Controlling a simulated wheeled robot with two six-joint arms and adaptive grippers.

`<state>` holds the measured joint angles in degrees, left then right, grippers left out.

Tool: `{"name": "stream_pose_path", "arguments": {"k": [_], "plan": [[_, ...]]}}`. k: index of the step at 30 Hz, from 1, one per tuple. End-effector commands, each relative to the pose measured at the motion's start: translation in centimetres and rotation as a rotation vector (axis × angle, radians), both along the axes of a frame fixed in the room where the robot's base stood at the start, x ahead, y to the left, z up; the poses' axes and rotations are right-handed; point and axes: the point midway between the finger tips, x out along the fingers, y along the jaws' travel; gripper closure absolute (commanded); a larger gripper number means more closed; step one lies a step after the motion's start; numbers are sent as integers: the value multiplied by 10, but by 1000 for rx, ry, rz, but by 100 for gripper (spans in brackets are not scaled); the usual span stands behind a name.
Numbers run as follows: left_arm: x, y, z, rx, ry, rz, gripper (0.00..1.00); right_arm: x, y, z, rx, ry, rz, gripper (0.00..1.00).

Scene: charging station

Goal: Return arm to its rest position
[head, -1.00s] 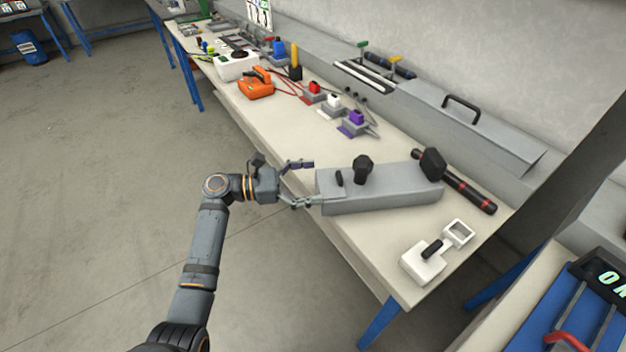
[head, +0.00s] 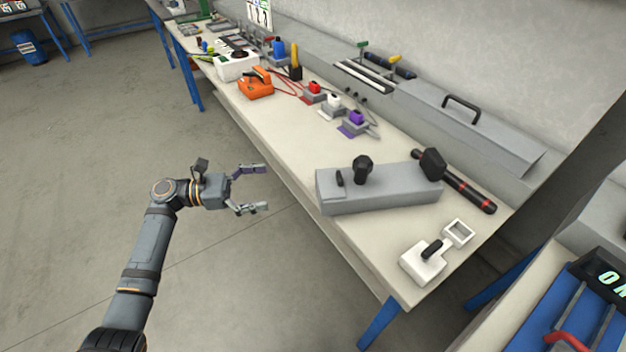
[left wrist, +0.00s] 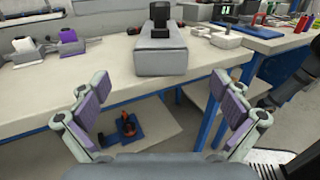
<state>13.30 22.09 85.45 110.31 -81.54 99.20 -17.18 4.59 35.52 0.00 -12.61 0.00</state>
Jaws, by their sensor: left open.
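My left gripper (head: 256,188) is open and empty in the head view. It is over the floor, just off the bench's front edge, left of the grey box and apart from it. The left wrist view shows its two fingers spread (left wrist: 166,115) with nothing between them. My left arm reaches up from the bottom left of the head view. My right gripper is not in view.
The bench (head: 285,135) holds a grey box (head: 385,195) with black knobs, a white latch-like block (head: 422,262), an orange tool (head: 254,85) and coloured plugs. A black and red bar (head: 470,190) lies behind the box. Open floor (head: 90,120) lies left.

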Motion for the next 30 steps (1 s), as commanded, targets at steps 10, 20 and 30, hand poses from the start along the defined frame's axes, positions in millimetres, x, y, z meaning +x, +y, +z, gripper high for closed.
{"name": "stream_pose_path", "arguments": {"k": [10,20,30], "plan": [[0,1,0,-1,0,0,0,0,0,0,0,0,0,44],[14,9,-62,144,-18,121,0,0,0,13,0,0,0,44],[-69,84,-332,1002,-228,136,0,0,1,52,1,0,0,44]]}}
